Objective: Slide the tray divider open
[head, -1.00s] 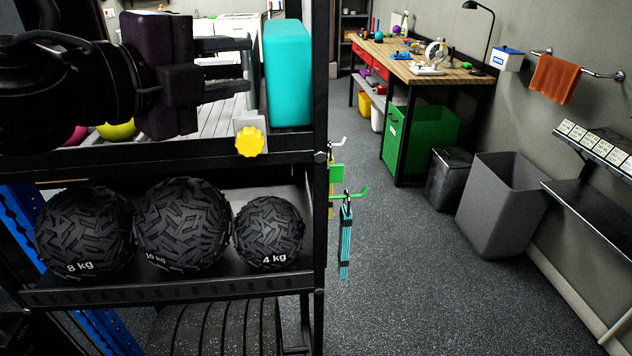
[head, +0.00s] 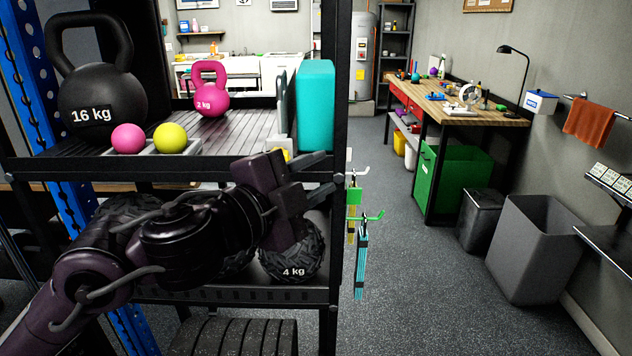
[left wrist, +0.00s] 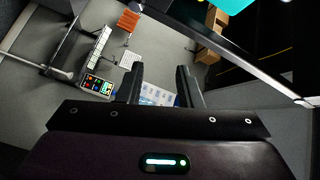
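A low grey tray (head: 192,146) sits on the upper shelf with a pink ball (head: 128,138) and a yellow ball (head: 171,138) at its left end. Near the teal block stands a narrow grey upright piece (head: 284,112), perhaps the divider. A yellow knob (head: 285,152) shows low beside it, mostly hidden by my left gripper. My left gripper (head: 324,174) is in front of the shelf's right end, just below the knob, its fingers pointing right. In the left wrist view its fingers (left wrist: 160,82) are apart with nothing between them. My right gripper is not in view.
A teal block (head: 315,105) stands at the shelf's right end beside the black rack post (head: 343,90). Kettlebells (head: 100,95) stand on the left. A 4 kg ball (head: 292,262) lies below my gripper. Bands hang from hooks (head: 362,215) right of the post; open floor lies beyond.

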